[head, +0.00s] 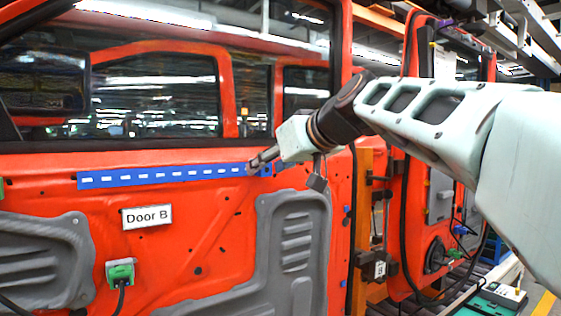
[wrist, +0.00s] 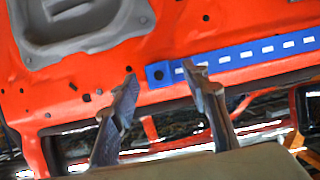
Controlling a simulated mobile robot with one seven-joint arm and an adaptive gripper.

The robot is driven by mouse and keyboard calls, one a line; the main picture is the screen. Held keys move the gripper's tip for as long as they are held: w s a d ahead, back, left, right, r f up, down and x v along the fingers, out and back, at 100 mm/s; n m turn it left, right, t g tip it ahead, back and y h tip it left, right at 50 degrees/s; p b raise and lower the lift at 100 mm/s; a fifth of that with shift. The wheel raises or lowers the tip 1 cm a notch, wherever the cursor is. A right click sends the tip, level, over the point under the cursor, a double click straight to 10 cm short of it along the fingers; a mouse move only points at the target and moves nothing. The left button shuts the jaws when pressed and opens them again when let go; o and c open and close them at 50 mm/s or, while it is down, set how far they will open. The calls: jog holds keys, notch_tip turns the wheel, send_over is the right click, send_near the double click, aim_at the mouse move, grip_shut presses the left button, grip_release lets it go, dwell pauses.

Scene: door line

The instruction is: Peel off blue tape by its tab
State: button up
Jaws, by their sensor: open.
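The blue tape (head: 165,176) is a long strip with white dashes, lying flat along the red door just below the window. Its right end is partly covered by my gripper (head: 256,164) in the head view. In the wrist view the tape (wrist: 250,52) runs off to the right. Its near end is a plain blue tab (wrist: 158,75) with a dark round spot. My gripper (wrist: 160,73) is open, and the tab shows between its two fingertips. I cannot tell whether either finger touches the tab or the door.
The red door (head: 200,220) carries a white "Door B" label (head: 147,217), a green connector (head: 120,271) with a cable, and grey panels (head: 292,245). Another red door (head: 410,180) stands to the right. The door face around the tape looks mostly clear.

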aim_at(267, 173)
grip_shut()
dwell(0.5)
jog(key=shift+s+d+b, duration=0.35)
jog(key=shift+s+d, duration=0.1)
jog(key=shift+s, duration=0.2)
jog(key=shift+s+d+b, duration=0.3)
jog(key=shift+s+d, duration=0.1)
jog(key=shift+s, duration=0.2)
dwell(0.4)
dwell(0.4)
jog(key=shift+s+d+b, duration=0.7)
jog(key=shift+s+d, duration=0.55)
jog(key=shift+d, duration=0.05)
jog(key=shift+d, duration=0.1)
jog(key=shift+s+d+b, duration=0.55)
jog(key=shift+s+d, duration=0.65)
jog(key=shift+d, duration=0.05)
dwell(0.3)
